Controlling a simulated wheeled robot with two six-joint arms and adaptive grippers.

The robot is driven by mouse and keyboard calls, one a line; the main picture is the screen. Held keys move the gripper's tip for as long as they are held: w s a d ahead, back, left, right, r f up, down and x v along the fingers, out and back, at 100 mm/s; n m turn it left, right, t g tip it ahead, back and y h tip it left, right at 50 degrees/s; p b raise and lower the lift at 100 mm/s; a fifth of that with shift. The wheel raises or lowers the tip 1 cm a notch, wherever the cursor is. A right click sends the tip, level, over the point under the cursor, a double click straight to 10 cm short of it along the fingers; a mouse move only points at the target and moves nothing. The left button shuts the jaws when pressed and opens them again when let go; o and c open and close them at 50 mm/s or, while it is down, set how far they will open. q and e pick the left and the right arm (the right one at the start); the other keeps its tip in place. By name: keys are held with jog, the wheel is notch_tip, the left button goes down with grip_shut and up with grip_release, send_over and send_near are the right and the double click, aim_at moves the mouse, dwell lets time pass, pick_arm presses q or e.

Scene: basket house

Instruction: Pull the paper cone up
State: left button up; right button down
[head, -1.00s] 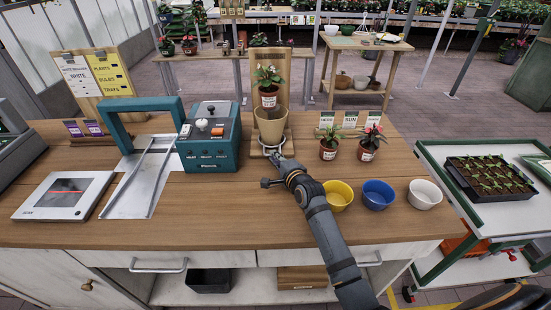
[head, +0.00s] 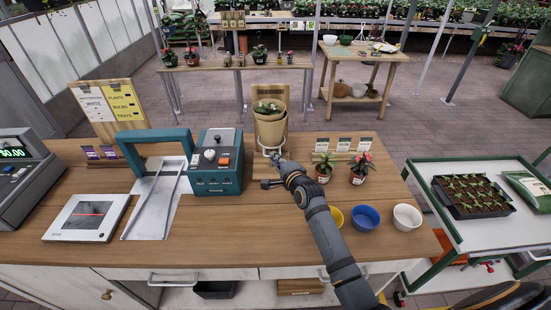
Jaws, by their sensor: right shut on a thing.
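The tan paper cone (head: 270,131) stands upright against a wooden backboard (head: 263,92) on the counter. It surrounds a potted plant (head: 268,107), whose leaves show at the cone's mouth and whose pot is mostly hidden. A pale metal ring (head: 264,151) is at the cone's lower end. My right gripper (head: 274,158) reaches in from the front and is shut on the ring; its fingertips are small and partly hidden. My left gripper is not in view.
A teal machine (head: 217,165) stands left of the cone. Two potted plants (head: 323,169) are to the right. A scanner (head: 86,217) lies at the left.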

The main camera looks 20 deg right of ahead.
jog(key=shift+r, duration=0.3)
jog(key=c, duration=1.7)
grip_release()
jog(key=shift+r, duration=0.1)
jog(key=v, duration=1.2)
